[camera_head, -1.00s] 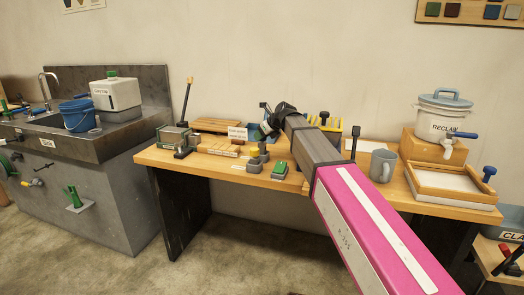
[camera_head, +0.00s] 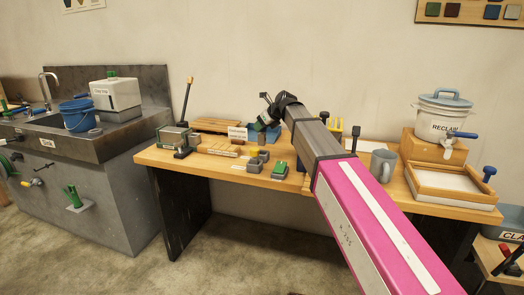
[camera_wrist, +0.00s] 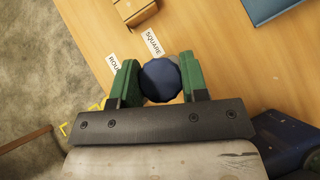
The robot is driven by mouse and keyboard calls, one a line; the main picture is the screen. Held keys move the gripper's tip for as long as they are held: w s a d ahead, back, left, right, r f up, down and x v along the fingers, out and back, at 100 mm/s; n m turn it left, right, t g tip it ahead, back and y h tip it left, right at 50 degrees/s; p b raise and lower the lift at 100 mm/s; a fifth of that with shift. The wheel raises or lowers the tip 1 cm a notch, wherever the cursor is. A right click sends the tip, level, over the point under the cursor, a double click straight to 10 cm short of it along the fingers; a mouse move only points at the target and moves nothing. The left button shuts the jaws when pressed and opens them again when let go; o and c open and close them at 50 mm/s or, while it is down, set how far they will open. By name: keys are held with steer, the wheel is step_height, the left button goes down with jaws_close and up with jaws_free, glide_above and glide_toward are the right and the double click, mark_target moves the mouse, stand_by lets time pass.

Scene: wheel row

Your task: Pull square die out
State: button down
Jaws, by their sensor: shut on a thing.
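In the wrist view, the green fingers of my gripper (camera_wrist: 157,72) stand on both sides of a dark blue faceted knob (camera_wrist: 161,82) and are shut on it. A white label reading SQUARE (camera_wrist: 153,42) lies just beyond the knob. A second label, partly hidden by the left finger, starts with ROU (camera_wrist: 113,64). Whatever is under the knob is hidden, so the square die's body cannot be made out. In the head view, my gripper (camera_head: 264,118) is above the back of the wooden bench; the knob is too small to tell there.
The bench (camera_head: 225,168) holds small grey blocks (camera_head: 254,165), a green-topped block (camera_head: 280,169), a grey mug (camera_head: 382,165) and a framed tray (camera_head: 453,185). A RECLAIM bucket (camera_head: 444,119) stands at the right. A wooden piece (camera_wrist: 134,10) lies near the labels.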

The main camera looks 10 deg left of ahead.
steer(key=shift+r, duration=1.8)
